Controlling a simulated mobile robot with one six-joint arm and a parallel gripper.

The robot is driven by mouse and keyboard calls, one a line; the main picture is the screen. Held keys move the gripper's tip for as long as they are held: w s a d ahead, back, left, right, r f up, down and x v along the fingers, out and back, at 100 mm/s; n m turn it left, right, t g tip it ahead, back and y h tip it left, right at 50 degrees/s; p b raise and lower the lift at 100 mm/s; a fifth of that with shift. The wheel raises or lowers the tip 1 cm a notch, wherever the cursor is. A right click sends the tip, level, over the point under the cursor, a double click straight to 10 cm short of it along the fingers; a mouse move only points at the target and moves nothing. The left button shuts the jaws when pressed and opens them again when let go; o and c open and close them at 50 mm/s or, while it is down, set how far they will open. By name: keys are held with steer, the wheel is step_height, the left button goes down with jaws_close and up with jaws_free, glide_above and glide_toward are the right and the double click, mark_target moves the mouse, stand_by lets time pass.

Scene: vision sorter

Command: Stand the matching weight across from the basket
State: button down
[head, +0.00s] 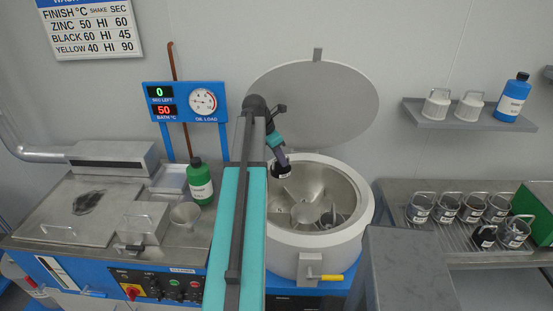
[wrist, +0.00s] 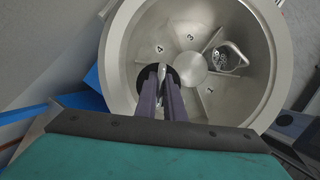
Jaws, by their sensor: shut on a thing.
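My gripper (head: 281,160) is shut on a dark weight (head: 283,172) with a white label, at the upper left of the open bowl (head: 355,201). In the wrist view the fingers (wrist: 163,70) grip its light handle, and its dark body (wrist: 142,82) shows behind them, left of the hub and below the number 4. The fingers hide part of it. From the head view it looks above the bowl floor; exact height is unclear. The basket (wrist: 228,60), metal with a looped handle, sits in the bowl right of the hub, between numbers 3 and 1. It shows darkly in the head view (head: 328,218).
The round lid (head: 320,100) stands open behind the bowl. Two white handled pots (head: 437,103) and a blue bottle (head: 513,98) are on the shelf. A green bottle (head: 200,183) stands left of my arm.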

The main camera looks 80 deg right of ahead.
steer(key=shift+w, duration=0.25)
steer(key=shift+f, duration=0.15)
